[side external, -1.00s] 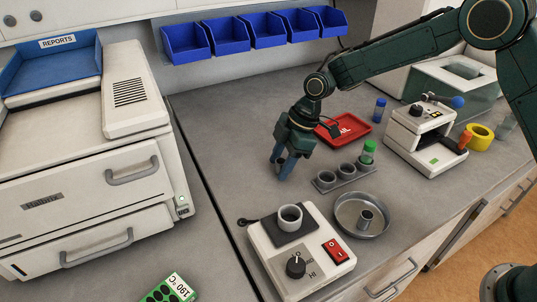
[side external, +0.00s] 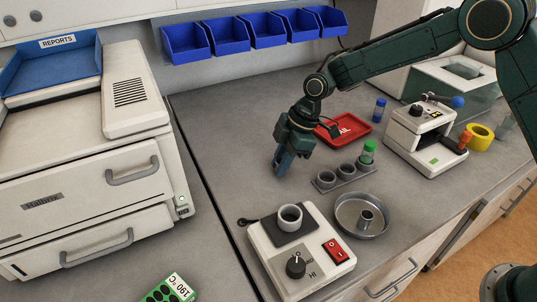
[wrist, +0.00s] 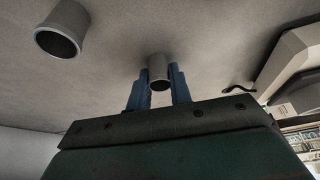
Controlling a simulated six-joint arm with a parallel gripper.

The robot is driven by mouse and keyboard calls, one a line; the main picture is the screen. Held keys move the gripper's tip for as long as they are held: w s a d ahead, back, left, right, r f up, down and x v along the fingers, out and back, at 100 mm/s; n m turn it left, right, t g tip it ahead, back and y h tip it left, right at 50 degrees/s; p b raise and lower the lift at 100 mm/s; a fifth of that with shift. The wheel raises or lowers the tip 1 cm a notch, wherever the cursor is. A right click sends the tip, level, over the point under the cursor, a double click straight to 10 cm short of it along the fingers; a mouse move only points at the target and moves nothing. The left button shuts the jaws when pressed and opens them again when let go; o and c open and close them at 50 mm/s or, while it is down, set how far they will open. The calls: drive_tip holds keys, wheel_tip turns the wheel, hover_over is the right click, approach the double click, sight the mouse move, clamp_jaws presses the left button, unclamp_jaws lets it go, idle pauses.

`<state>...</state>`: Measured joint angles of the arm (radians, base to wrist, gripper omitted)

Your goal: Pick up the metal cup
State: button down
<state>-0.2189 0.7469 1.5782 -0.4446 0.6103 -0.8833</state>
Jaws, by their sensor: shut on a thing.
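My gripper (side external: 283,163) is low over the grey counter, left of the row of small metal cups. Its blue fingers are shut on a small grey metal cup, which shows between the fingertips in the wrist view (wrist: 158,72). In the side view the fingers hide this cup, and I cannot tell whether it still touches the counter. Another grey cup (wrist: 62,28) stands apart at the upper left of the wrist view. A metal cup (side external: 290,217) sits on the dark plate of the white heater.
Right of my gripper are a holder with grey cups (side external: 347,171), a green-capped vial (side external: 368,152) and a round metal pan (side external: 362,216). A red tray (side external: 343,129) lies behind. The white heater (side external: 300,258) stands in front.

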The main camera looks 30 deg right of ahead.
drive_tip(key=shift+r, duration=0.1)
wheel_tip(320, 180, up, 20)
idle(0.7)
drive_tip(key=shift+s, duration=0.1)
idle(0.5)
drive_tip(key=s+d+n+g+h, duration=0.1)
drive_tip(key=s+d+n+g, duration=0.1)
drive_tip(key=s+d+n, duration=0.2)
drive_tip(key=s+d+n+g+h, duration=0.1)
drive_tip(key=s+d+n+g, duration=0.2)
drive_tip(key=s+n, duration=0.8)
drive_tip(key=s+d, duration=0.2)
drive_tip(key=s, duration=0.1)
drive_tip(key=shift+r+n+h, duration=0.25)
drive_tip(key=shift+n+h, duration=0.05)
drive_tip(key=shift+a+f, duration=0.1)
drive_tip(key=shift+f, duration=0.05)
